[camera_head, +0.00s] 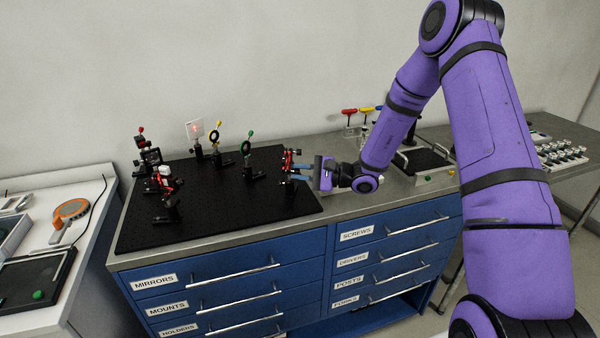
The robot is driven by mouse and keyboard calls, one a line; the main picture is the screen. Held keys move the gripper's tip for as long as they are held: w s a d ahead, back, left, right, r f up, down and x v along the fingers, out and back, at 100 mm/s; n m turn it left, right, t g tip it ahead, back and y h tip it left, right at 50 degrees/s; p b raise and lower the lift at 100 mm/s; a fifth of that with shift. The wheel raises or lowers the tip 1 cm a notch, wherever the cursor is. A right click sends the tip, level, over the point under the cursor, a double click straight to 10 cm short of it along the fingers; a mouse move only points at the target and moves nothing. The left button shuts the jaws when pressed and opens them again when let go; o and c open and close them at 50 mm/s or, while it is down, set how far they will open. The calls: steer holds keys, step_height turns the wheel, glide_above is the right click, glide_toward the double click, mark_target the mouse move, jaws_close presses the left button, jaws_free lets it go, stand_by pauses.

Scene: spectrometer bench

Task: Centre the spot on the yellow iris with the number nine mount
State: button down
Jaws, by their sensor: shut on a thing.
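The yellow iris (215,135) stands on a post toward the back of the black breadboard (220,222). Behind it to the left, a white card (198,133) shows a small red spot. A mount with red parts (288,158) stands at the breadboard's right edge; its number is too small to read. My gripper (297,172) reaches in from the right, with its fingers at this mount. It is shut on a part of the mount, apparently a knob, which the fingers hide. Whether the spot falls centrally on the iris cannot be told from here.
A green iris (247,147) stands between the yellow iris and the held mount. More mounts with red parts (165,180) stand at the breadboard's left. Red, yellow and blue-handled drivers (365,110) stand behind my arm. The breadboard's front middle is clear.

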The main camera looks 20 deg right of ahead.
steer(key=c, duration=1.1)
jaws_free()
steer(key=shift+o, duration=0.2)
steer(key=shift+d, duration=0.1)
steer(key=v, duration=1)
steer(key=shift+s+d, duration=0.2)
steer(key=shift+d, duration=0.05)
